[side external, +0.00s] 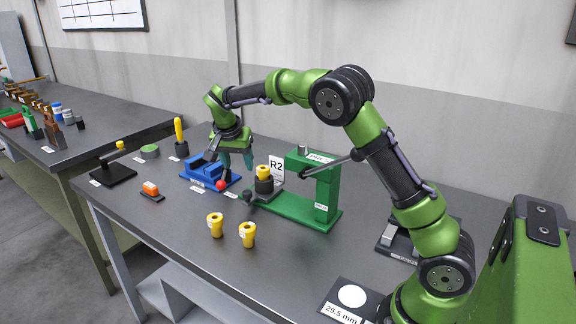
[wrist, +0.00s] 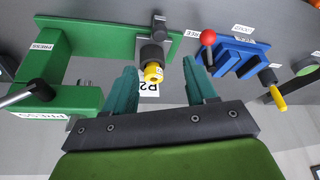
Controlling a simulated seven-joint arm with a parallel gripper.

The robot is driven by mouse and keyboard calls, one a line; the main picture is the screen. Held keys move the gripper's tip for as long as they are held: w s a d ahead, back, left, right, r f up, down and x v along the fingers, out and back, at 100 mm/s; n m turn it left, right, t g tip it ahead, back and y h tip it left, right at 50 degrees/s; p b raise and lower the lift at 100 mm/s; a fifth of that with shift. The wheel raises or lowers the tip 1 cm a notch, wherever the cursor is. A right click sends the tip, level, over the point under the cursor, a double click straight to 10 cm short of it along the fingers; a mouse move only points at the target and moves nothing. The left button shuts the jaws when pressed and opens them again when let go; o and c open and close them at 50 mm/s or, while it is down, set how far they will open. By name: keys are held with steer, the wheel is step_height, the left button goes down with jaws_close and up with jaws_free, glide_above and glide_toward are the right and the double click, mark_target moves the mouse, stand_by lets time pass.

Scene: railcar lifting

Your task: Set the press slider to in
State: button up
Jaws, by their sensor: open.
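The green press (side external: 326,196) stands right of my gripper, its base reaching left along the table; its frame also shows in the wrist view (wrist: 60,65). A grey slide with a dark knob (side external: 246,196) sits at the left end of the base. A black holder (side external: 264,185) with a yellow piece (side external: 263,171) in it stands on the slide, outside the press throat. My gripper (side external: 237,166) is open and empty above the table, between the blue vise and the holder. In the wrist view the yellow piece (wrist: 153,71) appears between the teal fingers, apart from them.
A blue vise (side external: 208,174) with a red ball handle (side external: 221,185) is close to the left. An R2 sign (side external: 277,167) stands behind the holder. Two yellow pieces (side external: 215,225) (side external: 248,235) stand in front. The table front is mostly clear.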

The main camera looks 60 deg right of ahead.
mark_target(247, 191)
steer(key=x, duration=1.3)
jaws_close()
